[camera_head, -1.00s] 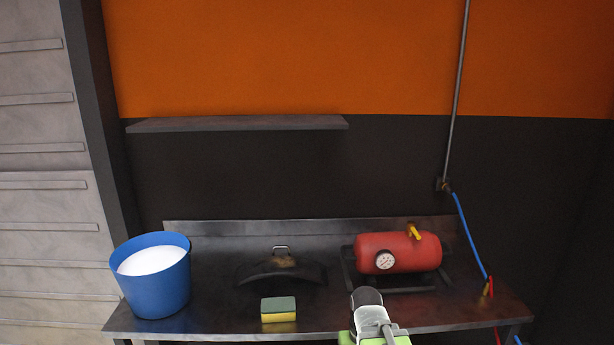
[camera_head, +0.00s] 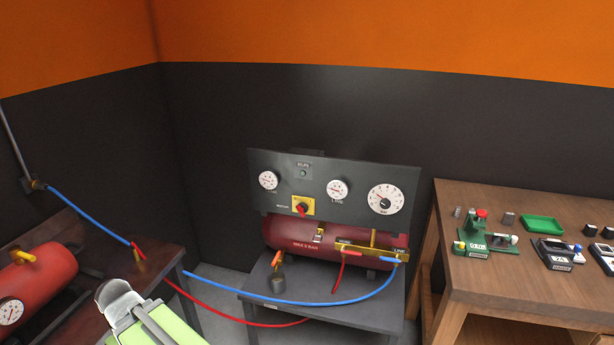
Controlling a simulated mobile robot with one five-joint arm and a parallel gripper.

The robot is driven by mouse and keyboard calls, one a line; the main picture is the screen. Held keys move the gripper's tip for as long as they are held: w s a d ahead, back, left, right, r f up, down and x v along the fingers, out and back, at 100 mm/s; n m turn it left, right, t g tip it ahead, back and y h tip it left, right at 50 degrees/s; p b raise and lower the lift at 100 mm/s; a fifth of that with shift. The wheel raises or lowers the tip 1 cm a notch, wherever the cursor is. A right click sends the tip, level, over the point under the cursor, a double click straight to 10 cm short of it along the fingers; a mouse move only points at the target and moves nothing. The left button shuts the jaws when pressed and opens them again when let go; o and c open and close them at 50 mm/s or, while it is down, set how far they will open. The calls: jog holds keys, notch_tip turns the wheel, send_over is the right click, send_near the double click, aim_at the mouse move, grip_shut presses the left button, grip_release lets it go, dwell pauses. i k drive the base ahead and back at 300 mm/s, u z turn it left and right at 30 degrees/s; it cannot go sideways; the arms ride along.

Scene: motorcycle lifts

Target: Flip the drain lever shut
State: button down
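A dark red compressor tank (camera_head: 320,241) sits under a grey gauge panel (camera_head: 330,171) on a grey stand. A small orange-red lever (camera_head: 277,258) sticks up tilted at the tank's lower left, above a small dark grey cup (camera_head: 277,284). It looks like a drain lever, but I cannot read a label or tell whether it is open or shut. A grey and green part of my arm shows at the bottom left, well apart from the lever. My gripper's fingers do not show.
A blue hose (camera_head: 330,303) and a red hose (camera_head: 265,324) hang in front of the stand (camera_head: 360,325). A wooden table (camera_head: 500,205) with small devices stands right.

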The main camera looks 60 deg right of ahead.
aim_at(278, 256)
jog(key=z, duration=0.95)
jog(key=k, duration=0.7)
jog(key=z, duration=0.35)
jog(key=i, duration=0.5)
jog(key=z, duration=0.05)
